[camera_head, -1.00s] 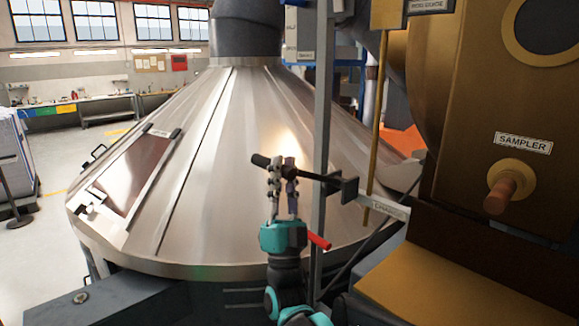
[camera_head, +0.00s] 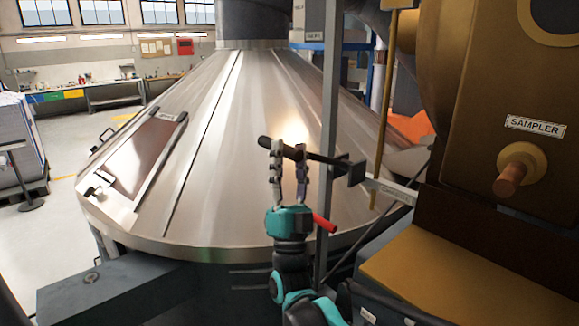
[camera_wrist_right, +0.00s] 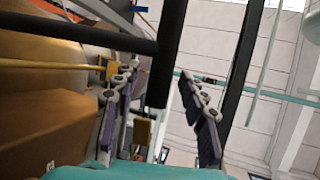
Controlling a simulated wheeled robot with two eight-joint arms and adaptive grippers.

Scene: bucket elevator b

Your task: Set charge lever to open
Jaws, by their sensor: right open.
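The charge lever (camera_head: 320,157) is a black bar with a thicker dark end at the left. It slopes gently down to the right into a black bracket (camera_head: 356,173) beside a grey post. A plate lettered "CHARGE" (camera_head: 391,189) is right of the bracket. My right gripper (camera_head: 288,150) is upright at the lever's left part, its two fingers apart and overlapping the bar in the picture. In the right wrist view a dark bar, likely the lever (camera_wrist_right: 167,55), shows between the open fingers (camera_wrist_right: 165,100). Contact cannot be told. My left gripper is out of view.
The grey post (camera_head: 329,100) stands just right of my gripper. A large metal cone (camera_head: 220,130) fills the space behind. The brown sampler housing (camera_head: 480,90) with its knob (camera_head: 512,175) is at the right. A red handle (camera_head: 325,222) sits beside my right wrist.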

